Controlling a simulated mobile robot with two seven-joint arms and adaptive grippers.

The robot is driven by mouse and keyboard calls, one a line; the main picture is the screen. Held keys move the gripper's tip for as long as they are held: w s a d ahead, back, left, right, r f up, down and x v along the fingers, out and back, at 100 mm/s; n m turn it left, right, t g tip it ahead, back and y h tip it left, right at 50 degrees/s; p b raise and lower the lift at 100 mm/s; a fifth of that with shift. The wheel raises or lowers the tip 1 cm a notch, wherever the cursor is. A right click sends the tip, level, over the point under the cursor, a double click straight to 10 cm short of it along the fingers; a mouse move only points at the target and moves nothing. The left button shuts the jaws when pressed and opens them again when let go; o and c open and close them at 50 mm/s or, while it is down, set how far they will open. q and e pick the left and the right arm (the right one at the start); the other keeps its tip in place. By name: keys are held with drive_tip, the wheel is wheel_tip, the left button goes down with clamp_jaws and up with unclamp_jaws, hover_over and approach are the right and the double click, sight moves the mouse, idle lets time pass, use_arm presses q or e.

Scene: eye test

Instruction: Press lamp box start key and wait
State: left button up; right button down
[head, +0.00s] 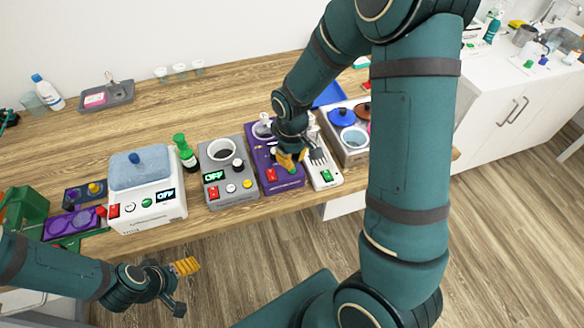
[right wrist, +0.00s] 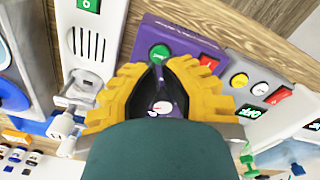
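The purple box (head: 278,184), which I take for the lamp box though I read no label, stands at the table's front edge. Its front has a red switch (right wrist: 208,62) and a round green key (right wrist: 160,53). A small white dial (right wrist: 162,108) shows between the fingers. My left gripper (head: 182,287) is open and empty, in front of the table's edge.
A grey box (head: 230,197) reading OFF stands left of the purple box, and a white device (head: 327,178) stands close on its right. Farther left are a green bottle (head: 184,152) and a white box (head: 150,212) with a blue top. The table behind is mostly clear.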

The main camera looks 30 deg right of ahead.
sight(292, 170)
drive_tip(key=shift+f+b, duration=1.35)
drive_tip(key=shift+f, duration=0.35)
idle(1.3)
drive_tip(key=shift+r, duration=0.1)
drive_tip(key=shift+r+p, duration=3)
drive_tip(key=shift+r, duration=1)
